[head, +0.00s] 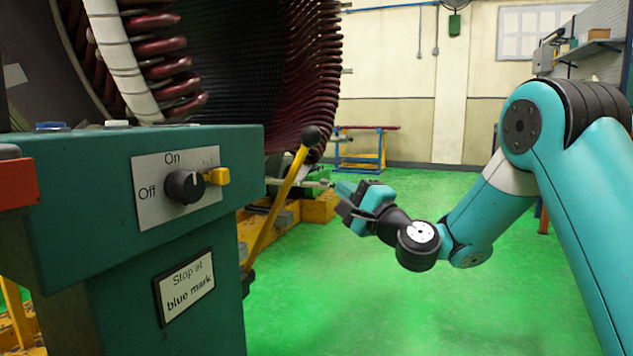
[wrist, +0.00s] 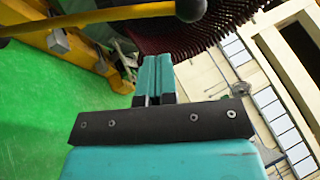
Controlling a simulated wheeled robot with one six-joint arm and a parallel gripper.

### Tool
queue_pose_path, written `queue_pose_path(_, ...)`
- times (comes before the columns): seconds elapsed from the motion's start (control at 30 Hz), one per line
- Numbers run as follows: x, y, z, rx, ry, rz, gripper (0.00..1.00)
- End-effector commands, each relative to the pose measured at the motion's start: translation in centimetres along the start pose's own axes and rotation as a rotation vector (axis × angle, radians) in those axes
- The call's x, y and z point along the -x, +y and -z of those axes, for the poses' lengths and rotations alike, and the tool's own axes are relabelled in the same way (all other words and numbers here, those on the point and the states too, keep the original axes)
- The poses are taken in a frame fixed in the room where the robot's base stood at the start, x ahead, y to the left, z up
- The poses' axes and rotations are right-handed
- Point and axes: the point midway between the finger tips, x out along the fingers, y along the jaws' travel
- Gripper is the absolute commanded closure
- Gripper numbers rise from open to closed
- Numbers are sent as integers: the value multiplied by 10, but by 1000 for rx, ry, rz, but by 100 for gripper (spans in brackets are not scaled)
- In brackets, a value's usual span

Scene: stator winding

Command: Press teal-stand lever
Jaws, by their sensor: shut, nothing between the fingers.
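The teal stand (head: 90,180) is at the left of the head view, with an On/Off knob (head: 184,187) and a "Stop at blue mark" label on its front. Its lever (head: 275,213) is a yellow bar with a black ball knob (head: 311,135), rising from the stand's right side and tilted to the right. My gripper (head: 342,199) is shut and empty, to the right of and a little below the ball knob, apart from it in the picture. In the wrist view the yellow lever (wrist: 90,17) and its black ball (wrist: 190,9) cross the top, beyond my closed fingertips (wrist: 154,62).
The large stator with dark red coils (head: 305,70) stands behind the stand, on a yellow base (head: 318,207). A blue and yellow trestle (head: 362,150) is at the back. The green floor (head: 330,290) is clear below my arm. A small yellow tab (head: 217,176) sticks out beside the knob.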

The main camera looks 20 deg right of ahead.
Motion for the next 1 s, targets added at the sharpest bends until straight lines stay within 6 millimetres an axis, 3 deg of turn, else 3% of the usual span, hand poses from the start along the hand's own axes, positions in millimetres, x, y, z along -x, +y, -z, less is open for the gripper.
queue_pose_path(0.03, 3, 6, 15, -35, 42, 27, 100)
queue_pose_path(0.13, 5, 4, 31, -73, 89, 63, 100)
queue_pose_path(0.57, 1, 1, 32, -79, 95, 68, 100)
queue_pose_path(0.77, -24, -6, 32, -78, 93, 68, 100)
queue_pose_path(1.0, -73, -8, 37, -74, 92, 68, 100)
